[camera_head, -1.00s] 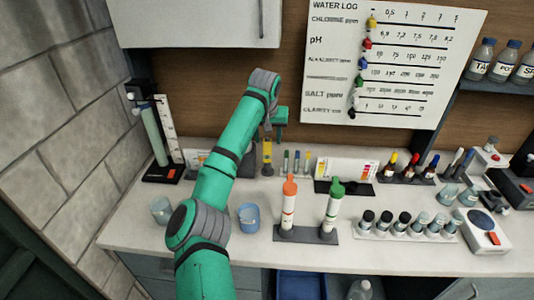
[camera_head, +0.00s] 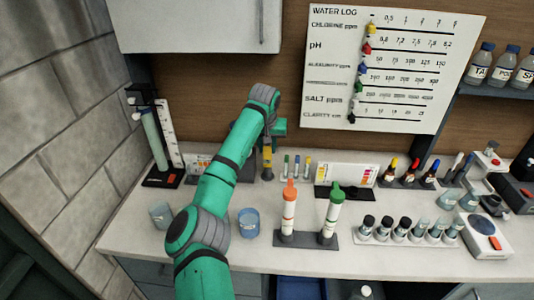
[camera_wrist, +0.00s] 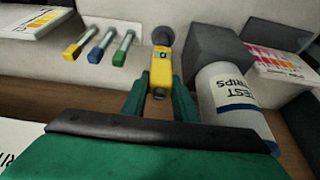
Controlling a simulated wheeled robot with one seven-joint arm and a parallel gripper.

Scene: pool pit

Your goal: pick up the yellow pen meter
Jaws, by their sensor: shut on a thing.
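The yellow pen meter (camera_head: 267,160) stands upright at the back of the counter, under my gripper (camera_head: 268,147). In the wrist view the pen meter (camera_wrist: 162,65) lies between the two green fingers of my gripper (camera_wrist: 160,88), which are shut on its yellow body. Its dark round end shows beyond the fingers. In the head view my arm hides part of the area around it, and I cannot tell whether its lower end touches the counter.
A white test strips bottle (camera_wrist: 230,100) and a dark grey block (camera_wrist: 205,50) stand close beside the pen meter. Several capped vials (camera_head: 297,165) are nearby. A blue cup (camera_head: 248,222) and an orange-capped tube (camera_head: 289,210) stand in front.

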